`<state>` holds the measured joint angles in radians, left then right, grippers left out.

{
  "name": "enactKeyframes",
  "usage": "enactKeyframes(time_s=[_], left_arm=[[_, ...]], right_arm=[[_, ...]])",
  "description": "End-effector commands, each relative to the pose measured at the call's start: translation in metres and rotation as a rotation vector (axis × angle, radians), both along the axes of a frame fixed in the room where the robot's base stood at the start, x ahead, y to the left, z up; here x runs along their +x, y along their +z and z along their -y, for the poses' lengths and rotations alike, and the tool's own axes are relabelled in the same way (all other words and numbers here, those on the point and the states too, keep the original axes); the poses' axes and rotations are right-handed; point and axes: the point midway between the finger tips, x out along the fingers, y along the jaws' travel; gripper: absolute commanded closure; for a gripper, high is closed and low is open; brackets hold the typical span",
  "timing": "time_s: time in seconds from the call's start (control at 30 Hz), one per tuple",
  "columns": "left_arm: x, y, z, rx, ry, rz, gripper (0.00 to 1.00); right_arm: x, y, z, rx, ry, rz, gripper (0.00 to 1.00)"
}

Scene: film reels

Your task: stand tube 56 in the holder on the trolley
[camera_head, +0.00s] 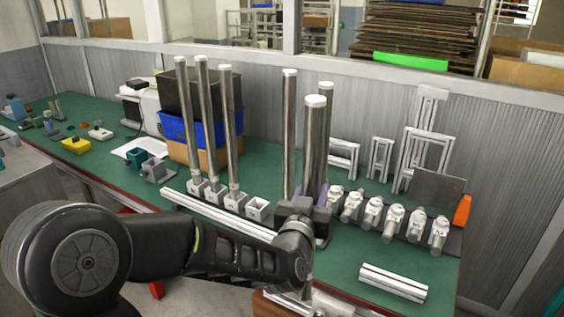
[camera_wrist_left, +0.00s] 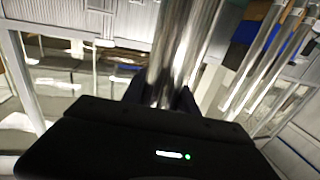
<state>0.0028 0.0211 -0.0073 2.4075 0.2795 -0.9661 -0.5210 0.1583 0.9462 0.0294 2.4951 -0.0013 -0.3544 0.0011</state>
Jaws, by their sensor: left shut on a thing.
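Several tall shiny metal tubes with white tops stand upright on the green bench; I cannot read any number on them. My left gripper (camera_head: 312,203) is shut on the nearest tube (camera_head: 315,145), which is upright at the middle. The left wrist view shows this tube (camera_wrist_left: 178,55) between the dark fingers (camera_wrist_left: 160,98). Two other tubes (camera_head: 289,130) (camera_head: 326,92) stand close behind it. My right gripper is not in view.
Three tubes (camera_head: 206,120) stand in a row of grey sockets at left; the socket (camera_head: 258,207) at the row's right end is empty. Several metal fittings (camera_head: 374,212) line the bench at right. A silver profile (camera_head: 393,281) lies at its front. Brown and white parts (camera_head: 325,305) show below my arm.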

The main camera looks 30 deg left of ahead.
Motion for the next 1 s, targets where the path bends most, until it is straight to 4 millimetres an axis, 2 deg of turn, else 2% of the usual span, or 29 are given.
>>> enactKeyframes(time_s=[0.03,0.2,0.4,0.87,1.0], left_arm=[[0.0,-0.017,0.027,0.001,-0.036,-0.007,1.0],[-0.003,-0.071,0.103,0.003,-0.123,-0.008,1.0],[-0.01,-0.116,0.162,0.007,-0.188,-0.002,1.0],[-0.019,-0.156,0.216,0.006,-0.256,0.004,1.0],[-0.019,-0.157,0.222,0.005,-0.266,0.006,1.0]], right_arm=[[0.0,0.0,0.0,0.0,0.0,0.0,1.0],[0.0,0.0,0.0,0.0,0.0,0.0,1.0],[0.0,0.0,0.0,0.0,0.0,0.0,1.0],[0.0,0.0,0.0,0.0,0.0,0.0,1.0],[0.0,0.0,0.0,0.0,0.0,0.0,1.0]])
